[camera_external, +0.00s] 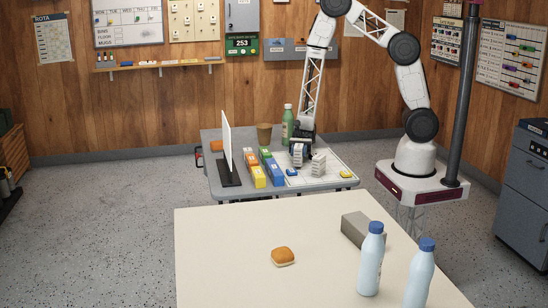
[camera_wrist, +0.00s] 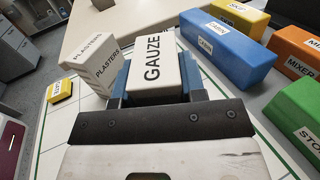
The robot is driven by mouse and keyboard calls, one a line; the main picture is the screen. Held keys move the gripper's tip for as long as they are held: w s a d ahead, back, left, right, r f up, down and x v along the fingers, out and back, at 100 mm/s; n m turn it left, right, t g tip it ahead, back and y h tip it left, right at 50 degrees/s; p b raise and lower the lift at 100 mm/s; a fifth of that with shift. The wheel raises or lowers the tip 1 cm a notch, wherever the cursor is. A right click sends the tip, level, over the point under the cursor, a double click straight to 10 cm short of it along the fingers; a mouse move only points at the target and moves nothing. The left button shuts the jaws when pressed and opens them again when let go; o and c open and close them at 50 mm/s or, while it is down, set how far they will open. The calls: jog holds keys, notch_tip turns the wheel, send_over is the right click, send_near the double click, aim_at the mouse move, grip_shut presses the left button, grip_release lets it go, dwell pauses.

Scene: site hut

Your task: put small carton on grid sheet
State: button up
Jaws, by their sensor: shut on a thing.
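My gripper (camera_external: 299,148) is shut on a small white carton marked GAUZE (camera_wrist: 153,68), its fingers on either side of it. The carton also shows below the gripper in the external view (camera_external: 298,158). A second white carton, marked PLASTERS (camera_wrist: 93,66), stands upright just left of it in the wrist view and to its right in the external view (camera_external: 318,165). The white grid sheet (camera_external: 338,165) with green lines lies on the grey table and shows under the gripper (camera_wrist: 72,128). I cannot tell whether the held carton touches the sheet.
A yellow block (camera_wrist: 60,91) sits on the sheet's edge. Blue (camera_wrist: 226,47), orange (camera_wrist: 298,50) and green (camera_wrist: 302,110) labelled blocks stand beside the sheet. A green bottle (camera_external: 287,124), brown cup (camera_external: 264,134) and upright white panel (camera_external: 227,145) stand on the table.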

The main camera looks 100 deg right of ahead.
jog(key=shift+f, duration=0.65)
jog(key=shift+f, duration=0.15)
jog(key=o, duration=0.9)
jog(key=shift+d+r, duration=0.1)
jog(key=shift+r, duration=0.1)
jog(key=shift+v, duration=1.15)
jog(key=shift+s+d+r, duration=0.15)
jog(key=shift+d, duration=0.15)
notch_tip(320, 180, up, 7)
